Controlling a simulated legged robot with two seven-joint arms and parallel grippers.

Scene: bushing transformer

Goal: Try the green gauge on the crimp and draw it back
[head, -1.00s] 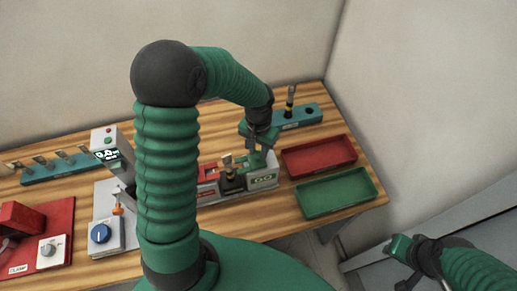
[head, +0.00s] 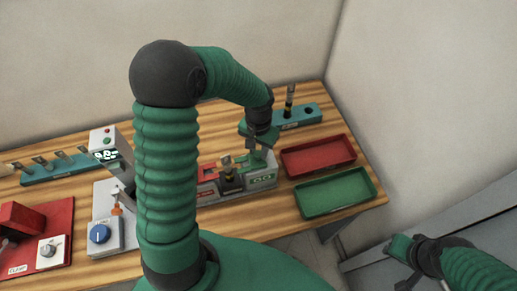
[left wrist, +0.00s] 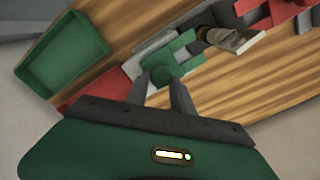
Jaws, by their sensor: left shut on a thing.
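My left gripper (head: 255,155) is shut on the green gauge (left wrist: 172,66), which sits between its fingertips in the left wrist view (left wrist: 165,84). The gauge is over the GO end of the gauge stand (head: 262,182), beside the crimp part. The crimp part (head: 230,178), dark with a yellow band and a metal lug, stands in the middle of the stand; it also shows in the left wrist view (left wrist: 232,40). I cannot tell whether gauge and crimp touch. The red gauge (head: 207,172) is at the stand's left end. My right gripper (head: 401,262) hangs off the table; its jaws are unclear.
A red tray (head: 320,140) and a green tray (head: 372,184) lie right of the stand. A teal rack (head: 300,121) behind holds a similar part. A press with a display (head: 108,155), a red clamp base (head: 60,225) and another teal rack (head: 45,178) are at left.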

